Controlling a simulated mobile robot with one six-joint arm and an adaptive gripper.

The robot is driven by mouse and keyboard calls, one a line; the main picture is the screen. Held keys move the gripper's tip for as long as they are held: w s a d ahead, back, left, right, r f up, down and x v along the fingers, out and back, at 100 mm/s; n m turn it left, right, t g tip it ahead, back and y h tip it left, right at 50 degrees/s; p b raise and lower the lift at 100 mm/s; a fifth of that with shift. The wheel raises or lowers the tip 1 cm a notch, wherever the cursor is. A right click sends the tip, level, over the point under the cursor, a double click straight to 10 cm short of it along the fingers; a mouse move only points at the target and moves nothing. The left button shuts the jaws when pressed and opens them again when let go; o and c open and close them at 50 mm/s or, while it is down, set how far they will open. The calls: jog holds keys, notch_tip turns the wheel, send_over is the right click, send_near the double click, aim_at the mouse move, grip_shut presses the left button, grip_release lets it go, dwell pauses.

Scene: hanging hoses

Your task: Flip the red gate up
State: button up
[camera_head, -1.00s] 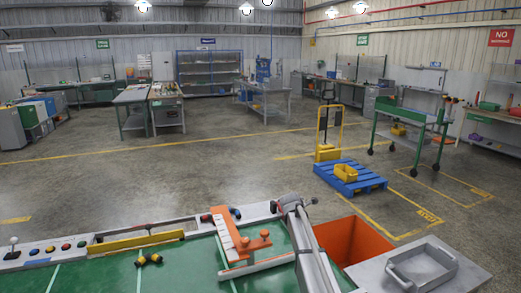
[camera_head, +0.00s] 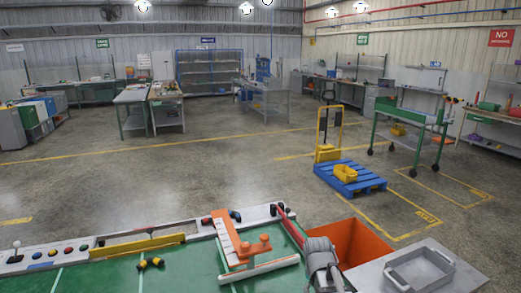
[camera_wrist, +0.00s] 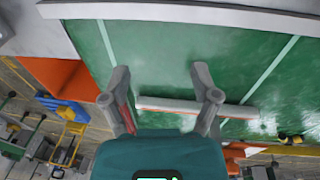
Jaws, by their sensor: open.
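The red gate (camera_head: 291,228) is a narrow red bar at the right end of the green table, in the head view. It slants down toward my grey arm, which hides its near end. In the wrist view a strip of red (camera_wrist: 125,117) shows beside my left finger; contact cannot be told. My gripper (camera_wrist: 160,74) is open over the green surface, with nothing seen between its fingertips. The head view shows my grey wrist but not clearly the fingers.
A white bar with a red edge (camera_head: 260,269) lies by an orange fixture (camera_head: 228,238). An orange bin (camera_head: 352,243) and a grey tray (camera_head: 421,270) stand on the right. A yellow bar (camera_head: 137,246) and yellow-black piece (camera_head: 150,262) are left. Green surface between them is clear.

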jog(key=s+m+g+y, duration=0.1)
jog(key=s+m, duration=0.3)
jog(key=s, duration=0.5)
jog(key=shift+s+a+r+m+p, duration=0.25)
jog(key=shift+a+r+m+p, duration=0.05)
jog(key=shift+a+r+m, duration=0.1)
jog(key=shift+c, duration=1.4)
